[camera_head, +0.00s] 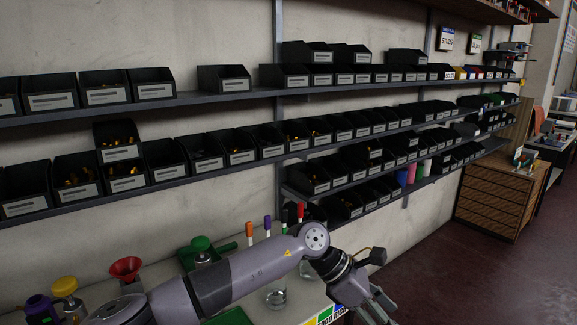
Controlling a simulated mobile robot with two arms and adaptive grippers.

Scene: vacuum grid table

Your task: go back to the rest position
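My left arm (240,275) comes in from the lower left and reaches right across the table, in front of the items there. My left gripper (376,308) hangs at the bottom, right of the table's corner, pointing down over the floor side. Its fingers are partly cut off by the lower edge, so I cannot tell whether they are open or shut. I see no object held in the part that shows. My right gripper is not in view.
The table (222,262) holds a red funnel (126,268), a yellow-capped container (66,287), a green-topped item (201,246), upright markers (249,232) and a glass beaker (277,297). Wall shelves (190,99) carry black bins behind. Dark red floor (450,275) is clear at right.

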